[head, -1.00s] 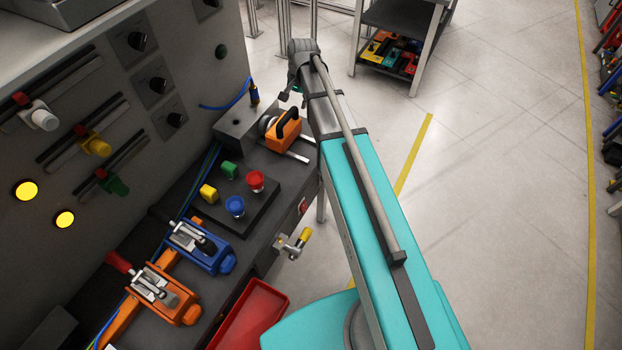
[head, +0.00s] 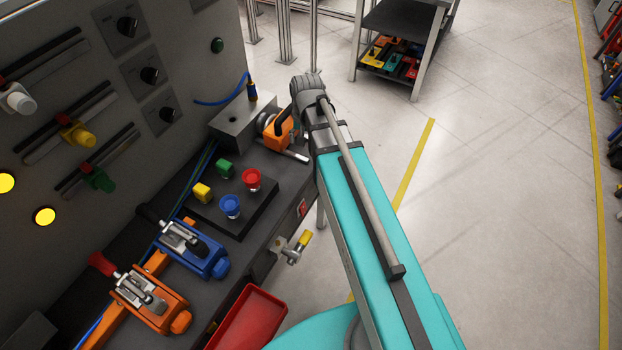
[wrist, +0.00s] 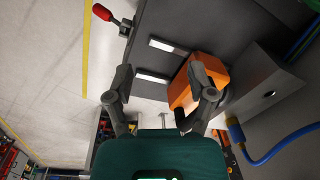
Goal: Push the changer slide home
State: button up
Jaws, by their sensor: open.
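The changer slide is an orange block (head: 279,139) with a black handle, on two pale rails (head: 294,154) at the far end of the dark bench. A grey block with a hole (head: 236,121) stands just left of it. In the wrist view the orange block (wrist: 211,68) shows at right of centre, with the rails (wrist: 168,46) to its left and the grey block (wrist: 262,90) to its right. My gripper (wrist: 163,80) is open and empty. Its right finger overlaps the orange block in the picture; I cannot tell whether they touch. In the head view my arm hides the gripper.
Coloured buttons (head: 230,206), blue (head: 195,252) and orange clamps (head: 150,297) and a red tray (head: 248,318) are nearer along the bench. A yellow-handled valve (head: 298,247) juts from its front. A panel with knobs rises at left. The floor at right is clear.

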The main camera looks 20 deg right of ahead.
jog(key=s+f+n+b, duration=0.3)
jog(key=s+f+b, duration=0.2)
jog(key=s, duration=0.4)
jog(key=shift+f+g+h, duration=0.3)
jog(key=shift+f+h, duration=0.1)
jog(key=shift+f, duration=0.1)
jog(key=shift+s, duration=0.1)
notch_tip(320, 180, up, 16)
jog(key=m+t+y+p, duration=0.2)
jog(key=m+p, duration=0.6)
jog(key=p, duration=0.7)
send_over(286, 111)
jog(key=s+d, duration=0.2)
jog(key=shift+w+f, duration=0.1)
jog(key=shift+f, duration=0.1)
jog(key=shift+f, duration=0.15)
jog(key=b+x, duration=1.3)
jog(key=shift+s+d+f+b, duration=0.15)
jog(key=shift+s+f+b, duration=0.05)
jog(key=shift+f+b, duration=0.15)
